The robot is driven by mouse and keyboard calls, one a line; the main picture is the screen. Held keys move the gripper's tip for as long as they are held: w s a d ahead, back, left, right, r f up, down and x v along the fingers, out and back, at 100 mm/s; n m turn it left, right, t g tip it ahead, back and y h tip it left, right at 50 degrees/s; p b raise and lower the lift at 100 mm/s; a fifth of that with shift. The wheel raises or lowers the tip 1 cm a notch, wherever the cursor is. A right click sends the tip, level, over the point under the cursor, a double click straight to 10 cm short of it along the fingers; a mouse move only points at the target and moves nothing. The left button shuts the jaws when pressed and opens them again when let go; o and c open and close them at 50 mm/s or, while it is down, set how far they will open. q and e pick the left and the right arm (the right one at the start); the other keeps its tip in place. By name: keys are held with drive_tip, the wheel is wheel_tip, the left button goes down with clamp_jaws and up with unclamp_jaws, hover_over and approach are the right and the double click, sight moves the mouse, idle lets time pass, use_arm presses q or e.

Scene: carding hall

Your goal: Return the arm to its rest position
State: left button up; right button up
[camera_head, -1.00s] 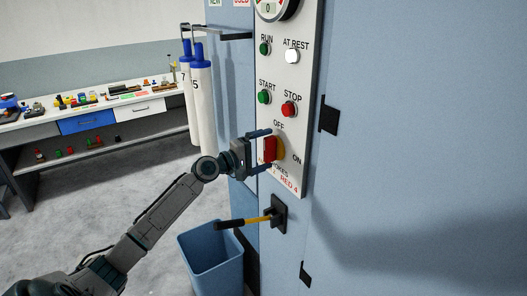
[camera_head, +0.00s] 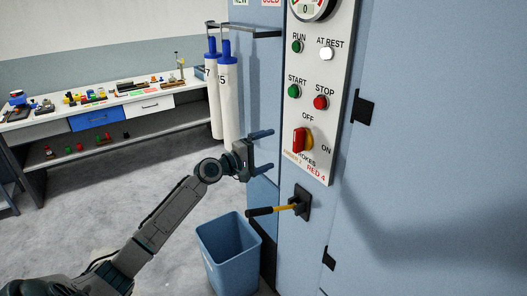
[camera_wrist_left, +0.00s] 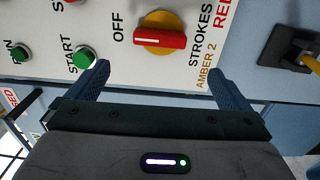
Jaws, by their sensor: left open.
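My left gripper (camera_head: 264,152) is open and empty, a little to the left of the control panel and apart from it. Its two fingers also show open in the left wrist view (camera_wrist_left: 160,88). The red switch handle (camera_head: 299,140) on its yellow base sits on the panel, below the OFF mark. In the left wrist view the switch (camera_wrist_left: 160,38) is beyond the fingertips, with nothing between the fingers. The white control panel (camera_head: 322,75) carries RUN, AT REST, START and STOP lamps and buttons; the AT REST lamp (camera_head: 327,54) looks white. My right gripper is not in view.
A tool with a yellow and black handle (camera_head: 284,208) sticks out from a black bracket below the panel. A blue bin (camera_head: 228,250) stands beneath it. White cylinders with blue tops (camera_head: 229,95) hang behind. A workbench (camera_head: 150,105) stands at the left; open floor lies between.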

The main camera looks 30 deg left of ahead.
use_arm(q)
drive_tip(key=s+d+f+m+g+y, duration=0.1)
drive_tip(key=s+d+f+m+g, duration=0.35)
drive_tip(key=s+d+f, duration=0.45)
drive_tip(key=s+d+f+m+g, duration=0.3)
drive_tip(key=s+d+f+m, duration=0.25)
drive_tip(key=s+f, duration=0.4)
drive_tip(key=s+f+m+g+y, duration=0.2)
drive_tip(key=s+f+g+y, duration=0.1)
drive_tip(key=s, duration=0.9)
drive_tip(key=s+f+m+g+y, duration=0.2)
drive_tip(key=s+f+m+y, duration=0.15)
drive_tip(key=s, duration=0.85)
drive_tip(key=a+f+n+g+b, duration=0.1)
drive_tip(key=a+f+b, duration=0.15)
drive_tip(key=f, duration=1.65)
drive_tip(key=a+f+g+b, duration=0.1)
drive_tip(key=f+b, duration=0.3)
drive_tip(key=f, duration=1.5)
drive_tip(key=s+f+b, duration=0.4)
drive_tip(key=s+f, duration=1.4)
drive_tip(key=f, duration=0.5)
drive_tip(key=shift+s+a+g, duration=0.25)
drive_tip(key=shift+s+g, duration=0.15)
drive_tip(key=shift+g, duration=0.05)
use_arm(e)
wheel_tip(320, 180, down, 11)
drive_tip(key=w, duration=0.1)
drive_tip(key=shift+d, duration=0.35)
